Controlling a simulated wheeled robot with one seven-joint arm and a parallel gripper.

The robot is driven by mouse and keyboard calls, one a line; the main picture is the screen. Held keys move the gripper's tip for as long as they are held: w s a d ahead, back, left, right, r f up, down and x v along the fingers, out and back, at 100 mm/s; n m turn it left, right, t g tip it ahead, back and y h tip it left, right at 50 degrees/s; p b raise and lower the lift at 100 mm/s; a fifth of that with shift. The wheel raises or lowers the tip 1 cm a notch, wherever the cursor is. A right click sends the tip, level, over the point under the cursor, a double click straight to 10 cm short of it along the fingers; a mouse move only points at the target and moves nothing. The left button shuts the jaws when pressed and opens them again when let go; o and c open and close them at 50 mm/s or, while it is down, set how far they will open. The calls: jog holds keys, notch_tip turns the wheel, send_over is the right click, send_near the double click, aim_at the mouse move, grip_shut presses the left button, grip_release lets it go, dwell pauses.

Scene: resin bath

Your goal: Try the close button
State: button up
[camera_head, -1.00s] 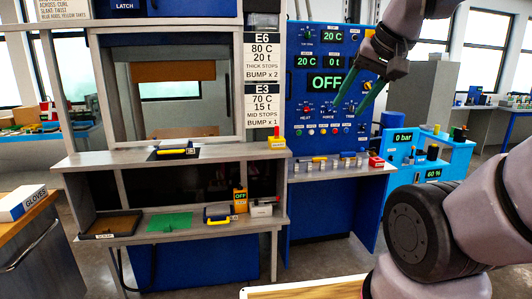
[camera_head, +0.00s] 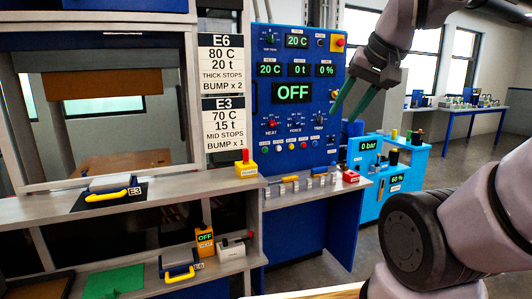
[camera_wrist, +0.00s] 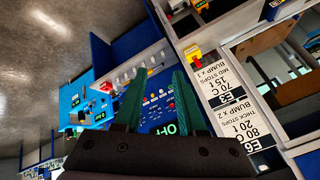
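The blue control panel (camera_head: 278,105) stands ahead, with a display reading OFF, smaller displays, knobs and a row of small coloured buttons (camera_head: 290,146). A yellow box with a red button (camera_head: 246,164) sits on the shelf end left of the panel; its label is too small to read. I cannot tell which button is the close button. My gripper (camera_head: 352,108) has two green fingers, apart and empty, in front of the panel's right edge. In the wrist view, the open fingers (camera_wrist: 158,82) point toward the panel, which appears upside down, with the yellow box (camera_wrist: 193,53) to their right.
A ledge (camera_head: 310,190) with levers and a red box (camera_head: 350,176) juts out below the panel. A press opening with a shelf (camera_head: 170,195) and a yellow-handled mould (camera_head: 112,192) is at left. A blue pump unit (camera_head: 395,180) stands at right. Open floor lies beyond.

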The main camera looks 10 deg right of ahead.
grip_shut()
dwell(1.5)
